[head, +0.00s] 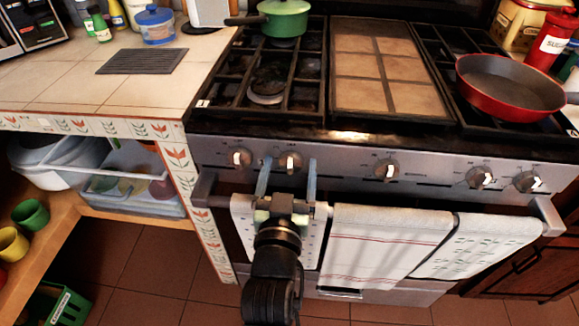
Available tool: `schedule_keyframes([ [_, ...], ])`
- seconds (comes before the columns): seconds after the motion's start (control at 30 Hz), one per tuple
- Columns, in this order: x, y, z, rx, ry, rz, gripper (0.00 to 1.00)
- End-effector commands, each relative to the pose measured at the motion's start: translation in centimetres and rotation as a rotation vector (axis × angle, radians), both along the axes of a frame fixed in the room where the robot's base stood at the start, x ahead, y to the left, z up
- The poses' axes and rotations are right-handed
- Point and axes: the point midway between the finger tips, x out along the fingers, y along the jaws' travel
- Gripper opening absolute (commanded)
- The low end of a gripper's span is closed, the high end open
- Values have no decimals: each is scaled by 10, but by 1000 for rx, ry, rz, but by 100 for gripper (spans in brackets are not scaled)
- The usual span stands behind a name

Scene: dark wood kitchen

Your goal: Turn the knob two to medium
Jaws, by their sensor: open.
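The stove's front panel (345,182) carries a row of several round knobs with white markers. The second knob from the left (291,161) shows between the fingers of my gripper (288,170), which is open. One finger appears to the left of the knob and one to the right, with a visible gap on each side. I cannot tell how far the fingertips reach along the knob's depth. The first knob (240,158) is left of my gripper, and the middle knob (386,170) is to its right.
An oven handle (200,189) with hanging towels (385,245) runs below the knobs, close to my gripper. A green pot (285,18) and a red pan (510,86) sit on the stovetop. A tiled counter (60,92) adjoins at left.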

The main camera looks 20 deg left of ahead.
Motion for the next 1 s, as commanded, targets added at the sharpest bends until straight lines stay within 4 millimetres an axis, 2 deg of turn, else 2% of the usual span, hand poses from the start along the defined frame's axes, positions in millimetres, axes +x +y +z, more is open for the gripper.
schedule_keyframes([
  [0.4, 6, 2, 0, -1, 1, 0, 83],
  [0.87, 5, 2, 0, -1, 1, 0, 1],
  [1.0, 5, 2, 0, -6, -1, 0, 0],
])
